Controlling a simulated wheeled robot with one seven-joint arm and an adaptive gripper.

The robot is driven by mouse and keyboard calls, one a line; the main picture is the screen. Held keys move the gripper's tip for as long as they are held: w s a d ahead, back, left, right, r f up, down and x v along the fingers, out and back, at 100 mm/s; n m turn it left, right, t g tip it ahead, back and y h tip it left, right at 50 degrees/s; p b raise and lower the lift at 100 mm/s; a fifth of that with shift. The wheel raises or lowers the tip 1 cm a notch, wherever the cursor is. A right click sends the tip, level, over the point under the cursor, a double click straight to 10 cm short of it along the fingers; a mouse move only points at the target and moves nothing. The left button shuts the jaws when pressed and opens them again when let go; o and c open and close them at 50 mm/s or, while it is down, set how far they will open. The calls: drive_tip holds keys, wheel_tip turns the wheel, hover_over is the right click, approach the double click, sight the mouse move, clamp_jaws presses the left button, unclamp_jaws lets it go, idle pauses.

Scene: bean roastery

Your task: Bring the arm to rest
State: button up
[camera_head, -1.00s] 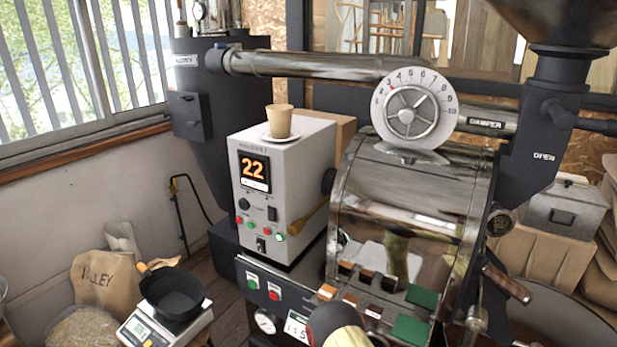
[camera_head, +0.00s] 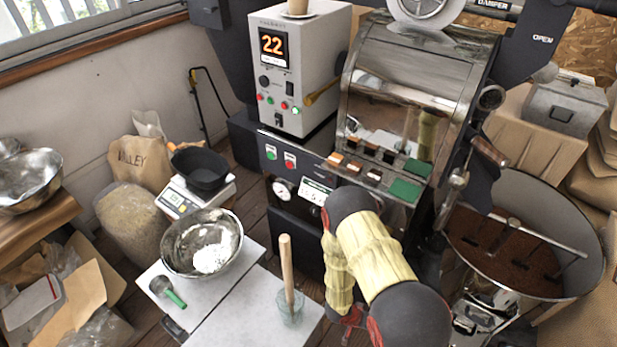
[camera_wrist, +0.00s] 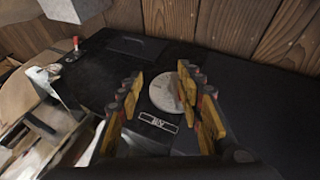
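My gripper (camera_wrist: 160,80) shows in the wrist view with its yellow-padded fingers apart and nothing held between them. I cannot tell how far the fingertips are from the disc. In the head view my arm, with a yellow sleeve and dark joints, rises at the bottom centre in front of the roaster (camera_head: 408,85). My gripper is not clearly seen there.
A round cooling tray (camera_head: 583,225) with brown contents stands right. A scale (camera_head: 178,200) carries a black pan (camera_head: 200,168).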

drive_tip(key=w+a+r+t+y+p, duration=0.1)
drive_tip(key=w+a+r+y, duration=0.1)
drive_tip(key=w+a+r, duration=0.45)
drive_tip(key=w+a+r+n+t+y, duration=0.15)
drive_tip(key=w+r, duration=0.25)
drive_tip(key=r, duration=0.6)
drive_tip(key=w+a+r+m+t+y+p, duration=0.1)
drive_tip(key=w+a+r+y, duration=0.3)
drive_tip(key=r, duration=0.4)
wheel_tip(320, 180, up, 14)
drive_tip(key=a+n, duration=0.2)
drive_tip(key=s+d+r+n+t+y+p, duration=0.1)
drive_tip(key=s+r, duration=0.3)
drive_tip(key=r, duration=0.5)
drive_tip(key=s+r+n+y, duration=0.1)
drive_tip(key=s+r, duration=0.4)
drive_tip(key=r, duration=0.3)
drive_tip(key=s+d+r+h, duration=0.1)
drive_tip(key=s+d+r, duration=0.1)
drive_tip(key=s, duration=0.4)
drive_tip(key=s+d+r+p, duration=0.1)
drive_tip(key=s+d+r, duration=0.2)
drive_tip(key=s+r, duration=0.1)
drive_tip(key=s+d+r+n+h, duration=0.1)
drive_tip(key=s+d+r, duration=0.2)
drive_tip(key=s, duration=0.4)
drive_tip(key=shift+s+d+r+h+p, duration=0.25)
drive_tip(key=shift+s+r+h+p, duration=0.05)
drive_tip(key=shift+r+h, duration=0.1)
